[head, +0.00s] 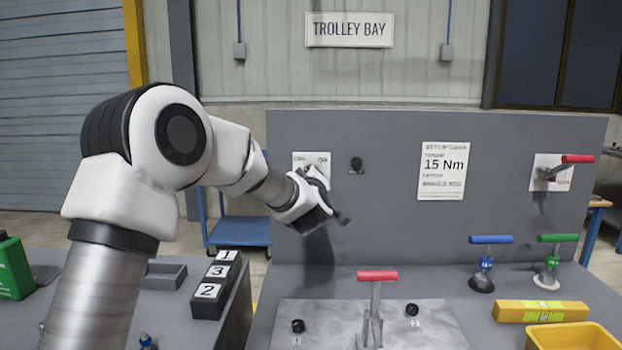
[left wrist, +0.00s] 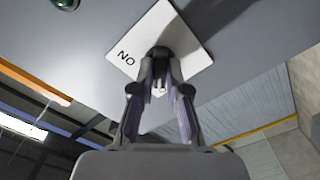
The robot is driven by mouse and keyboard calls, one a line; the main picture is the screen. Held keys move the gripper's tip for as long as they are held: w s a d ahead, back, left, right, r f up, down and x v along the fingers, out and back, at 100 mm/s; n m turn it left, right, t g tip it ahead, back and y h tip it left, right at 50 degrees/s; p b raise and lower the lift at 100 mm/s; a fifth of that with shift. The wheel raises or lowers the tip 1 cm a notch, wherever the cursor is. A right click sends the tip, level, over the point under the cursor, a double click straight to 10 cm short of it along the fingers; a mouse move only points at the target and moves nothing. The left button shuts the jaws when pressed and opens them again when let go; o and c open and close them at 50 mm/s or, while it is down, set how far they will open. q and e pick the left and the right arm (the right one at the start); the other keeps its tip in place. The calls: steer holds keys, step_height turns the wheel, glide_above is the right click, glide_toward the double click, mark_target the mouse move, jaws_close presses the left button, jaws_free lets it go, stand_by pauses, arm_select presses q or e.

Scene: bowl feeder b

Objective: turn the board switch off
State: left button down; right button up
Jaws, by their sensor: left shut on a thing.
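The board switch is a white plate (head: 309,158) on the upright grey board; its small labels are blurred in the head view. The wrist view shows the plate (left wrist: 193,62) close up, with "ON" readable on it and a dark knob (left wrist: 161,51) at its middle. My left gripper (left wrist: 161,77) is shut on this knob; its fingers hide part of it. In the head view my left gripper (head: 320,190) is at the plate and covers its lower part. The knob's exact angle is hard to tell. My right gripper is out of view.
A dark green lamp (head: 356,163) sits right of the plate. A red T-handle (head: 377,276) stands on the bench, and another red handle (head: 578,159) is on the board at right. Blue (head: 490,239) and green (head: 558,238) handled tools and a yellow level (head: 541,311) are at right.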

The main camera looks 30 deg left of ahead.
arm_select(q)
steer(key=shift+f, duration=0.3)
steer(key=c, duration=1.2)
jaws_free()
steer(key=shift+o, duration=0.2)
steer(key=shift+r, duration=0.1)
steer(key=v, duration=1.2)
